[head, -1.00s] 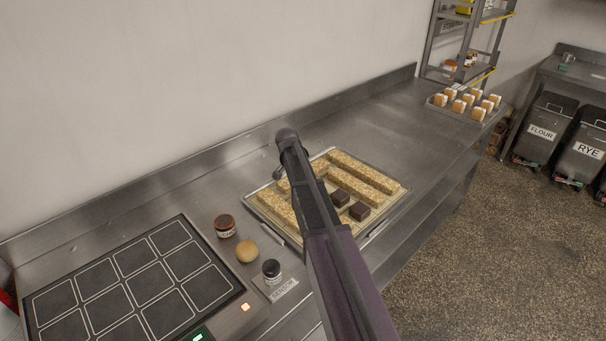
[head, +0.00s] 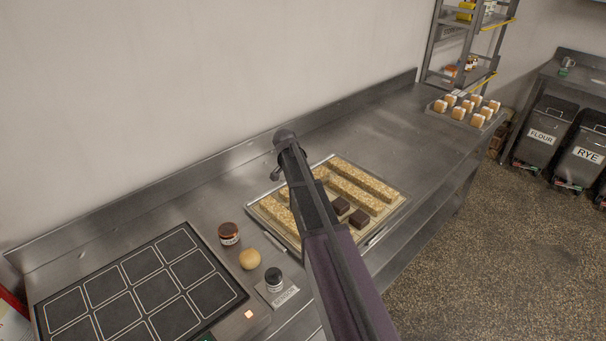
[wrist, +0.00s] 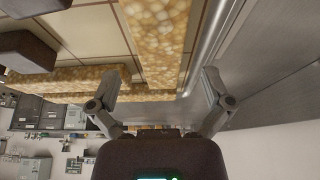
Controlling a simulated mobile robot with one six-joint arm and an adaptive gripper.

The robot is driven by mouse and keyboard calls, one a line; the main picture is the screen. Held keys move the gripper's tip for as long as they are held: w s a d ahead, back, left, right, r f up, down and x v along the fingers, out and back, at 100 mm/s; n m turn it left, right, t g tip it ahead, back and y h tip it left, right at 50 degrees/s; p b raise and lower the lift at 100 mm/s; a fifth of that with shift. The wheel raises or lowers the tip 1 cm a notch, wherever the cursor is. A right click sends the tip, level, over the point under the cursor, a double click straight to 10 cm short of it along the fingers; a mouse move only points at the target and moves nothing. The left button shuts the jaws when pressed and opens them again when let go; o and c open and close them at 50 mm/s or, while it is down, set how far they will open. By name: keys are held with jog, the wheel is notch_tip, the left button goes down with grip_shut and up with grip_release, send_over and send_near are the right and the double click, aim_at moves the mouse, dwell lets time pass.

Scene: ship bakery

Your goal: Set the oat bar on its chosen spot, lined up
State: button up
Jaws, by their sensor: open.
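Several long golden oat bars lie on a tray (head: 391,219) on the steel counter; which one the task means, I cannot tell. Two lie side by side at the tray's right, the outer bar (head: 362,179) along the rim. Another bar (head: 277,216) is at the left. A further piece is partly hidden behind my arm. In the wrist view my gripper (wrist: 160,73) is open, with a bar (wrist: 155,40) running between and beyond its fingers; contact is unclear. A second bar (wrist: 70,82) lies crosswise to its left. The head view hides my gripper behind my arm.
Two dark brown blocks (head: 340,206) sit on the tray. A dark panel with white-outlined cells (head: 155,291) is at the left. Between them stand a red-brown jar (head: 229,234), a round bun (head: 250,259) and a dark-lidded jar (head: 274,277).

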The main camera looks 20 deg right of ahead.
jog(key=p+v, duration=0.6)
jog(key=v, duration=0.2)
jog(key=shift+p, duration=0.35)
dwell(0.5)
jog(key=s+a+n+y, duration=0.1)
jog(key=s+a+n, duration=0.3)
jog(key=s, duration=0.5)
jog(key=s+a+f+n+g+y, duration=0.1)
jog(key=s+a+n, duration=0.3)
jog(key=s, duration=0.4)
jog(key=s+a+n+y, duration=0.2)
jog(key=s+a+n, duration=0.2)
jog(key=s, duration=0.5)
jog(key=shift+s+a+f+n+g, duration=0.3)
jog(key=shift+s+n+g, duration=0.1)
jog(key=shift+n, duration=0.4)
